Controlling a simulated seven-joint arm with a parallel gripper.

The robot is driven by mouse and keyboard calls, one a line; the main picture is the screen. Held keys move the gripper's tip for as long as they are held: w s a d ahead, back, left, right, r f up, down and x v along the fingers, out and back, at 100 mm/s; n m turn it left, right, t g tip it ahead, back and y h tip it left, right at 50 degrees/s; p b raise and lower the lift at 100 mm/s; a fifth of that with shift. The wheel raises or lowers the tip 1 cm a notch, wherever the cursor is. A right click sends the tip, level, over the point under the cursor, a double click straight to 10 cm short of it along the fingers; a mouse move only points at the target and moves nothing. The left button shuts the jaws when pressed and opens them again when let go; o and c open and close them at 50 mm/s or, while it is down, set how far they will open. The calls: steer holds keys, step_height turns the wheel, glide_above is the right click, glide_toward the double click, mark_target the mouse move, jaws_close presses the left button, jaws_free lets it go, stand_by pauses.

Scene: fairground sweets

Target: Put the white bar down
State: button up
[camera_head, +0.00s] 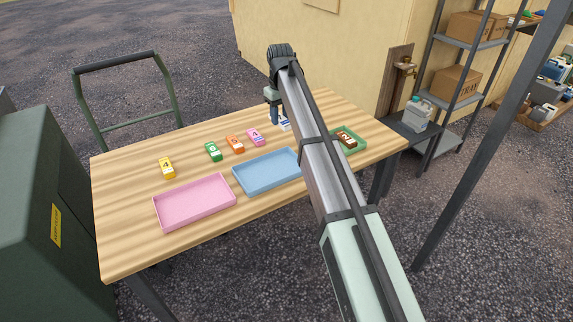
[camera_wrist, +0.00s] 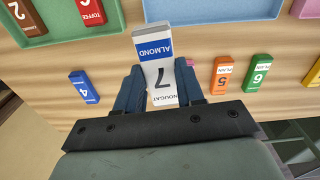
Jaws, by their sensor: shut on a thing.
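The white bar (camera_wrist: 160,75) has a blue ALMOND end, a 7 and the word NOUGAT. My gripper (camera_wrist: 159,88) is shut on it, one finger on each side. The bar looks much larger than the other bars in the wrist view, so it seems held above the table. In the head view, part of the white bar (camera_head: 284,124) shows at the table's far side, beside my arm, which hides some of it.
On the wooden table (camera_head: 125,235) stand a pink tray (camera_head: 194,202), a blue tray (camera_head: 268,172) and a green tray (camera_head: 361,145) holding brown and red bars. Yellow (camera_head: 167,167), green (camera_head: 213,152), orange (camera_head: 235,144), pink (camera_head: 255,136) and blue (camera_wrist: 84,87) bars lie loose.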

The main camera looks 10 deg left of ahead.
glide_toward(286, 166)
steer(key=shift+m, duration=0.4)
steer(key=shift+w+f, duration=0.2)
steer(key=shift+f, duration=2.9)
steer(key=shift+f, duration=0.15)
steer(key=o, duration=1.1)
steer(key=shift+c, duration=0.2)
step_height(286, 166, up, 12)
steer(key=shift+r, duration=0.2)
